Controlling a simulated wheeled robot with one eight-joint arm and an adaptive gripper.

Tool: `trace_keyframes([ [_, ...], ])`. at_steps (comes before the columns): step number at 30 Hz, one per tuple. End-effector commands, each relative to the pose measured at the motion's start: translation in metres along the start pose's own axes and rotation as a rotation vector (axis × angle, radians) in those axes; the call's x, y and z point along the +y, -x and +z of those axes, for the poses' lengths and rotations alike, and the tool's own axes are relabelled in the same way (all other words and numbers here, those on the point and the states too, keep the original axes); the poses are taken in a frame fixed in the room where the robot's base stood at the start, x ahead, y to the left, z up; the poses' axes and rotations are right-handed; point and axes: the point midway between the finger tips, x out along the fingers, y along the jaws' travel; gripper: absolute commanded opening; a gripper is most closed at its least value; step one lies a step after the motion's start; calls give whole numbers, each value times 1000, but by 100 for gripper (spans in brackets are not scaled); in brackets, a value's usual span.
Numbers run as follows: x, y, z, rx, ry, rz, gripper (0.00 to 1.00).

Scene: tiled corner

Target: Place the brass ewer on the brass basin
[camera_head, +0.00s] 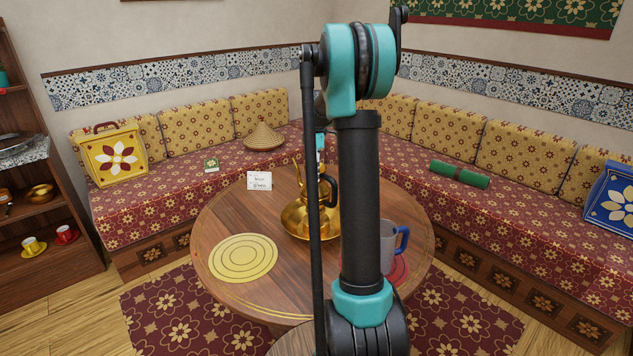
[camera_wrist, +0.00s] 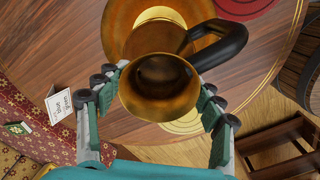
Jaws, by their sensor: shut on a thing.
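The brass ewer (camera_head: 299,190), with a black handle, is upright at the middle of the round table, partly hidden behind my arm in the head view. The brass basin (camera_head: 293,229) is wide and shallow, directly below the ewer. I cannot tell whether the ewer's foot touches it. In the wrist view the ewer (camera_wrist: 160,90) shows from above, its mouth open toward the camera, with the basin (camera_wrist: 120,22) behind it. My gripper (camera_wrist: 165,82) is shut on the ewer, one finger at each side. In the head view my arm mostly hides the gripper.
The round wooden table (camera_head: 222,215) also bears a yellow ringed mat (camera_head: 243,258), a white card (camera_head: 259,181) and a grey cup with a blue handle (camera_head: 388,245) on a red mat (camera_head: 402,268). Cushioned benches (camera_head: 185,187) surround the table's back.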

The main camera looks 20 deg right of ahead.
Motion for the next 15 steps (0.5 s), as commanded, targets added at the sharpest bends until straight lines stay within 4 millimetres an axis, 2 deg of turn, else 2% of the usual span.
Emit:
trace_keyframes([
  [5, 0, -8, 0, 0, 0, 0, 7],
  [12, 0, -36, 0, 0, 0, 0, 7],
  [15, 0, -41, 0, 0, 0, 0, 7],
])
